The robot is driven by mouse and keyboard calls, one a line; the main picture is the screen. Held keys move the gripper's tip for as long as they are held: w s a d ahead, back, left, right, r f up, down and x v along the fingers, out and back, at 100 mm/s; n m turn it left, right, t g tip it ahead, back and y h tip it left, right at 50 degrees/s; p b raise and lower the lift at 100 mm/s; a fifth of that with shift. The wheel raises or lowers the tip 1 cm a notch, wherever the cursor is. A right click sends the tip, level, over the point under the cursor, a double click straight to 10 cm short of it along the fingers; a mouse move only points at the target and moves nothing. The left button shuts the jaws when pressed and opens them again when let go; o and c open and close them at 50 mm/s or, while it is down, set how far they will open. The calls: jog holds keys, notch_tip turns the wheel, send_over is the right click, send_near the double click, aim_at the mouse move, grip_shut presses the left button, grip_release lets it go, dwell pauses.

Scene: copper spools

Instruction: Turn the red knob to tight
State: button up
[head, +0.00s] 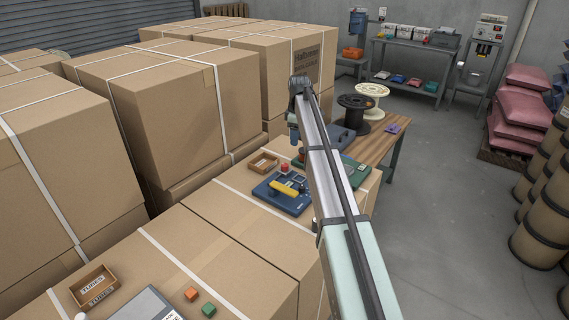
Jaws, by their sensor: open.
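A small red knob (284,168) stands among small panels on the cardboard-box surface, near the middle of the head view. Its marking and how far it is turned are too small to read. My gripper (297,157) hangs from the far end of my arm, just above and to the right of the knob. It appears apart from the knob, and its fingers are small and partly lost against the dark things behind. It is open, with nothing seen in it.
A blue base with a yellow handle (287,188) lies in front of the knob. A wooden tray (263,162) is to its left. A green device (355,171) is right of my arm. Black (355,113) and cream (371,101) spools stand behind. Tall boxes (155,115) rise left.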

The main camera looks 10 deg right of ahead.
jog(key=r+n+g, duration=0.1)
jog(key=r+n, duration=0.1)
send_over(284, 164)
notch_tip(284, 164, down, 14)
jog(key=shift+s+r, duration=0.15)
dwell(0.5)
jog(key=c, duration=1.1)
jog(key=shift+o, duration=0.2)
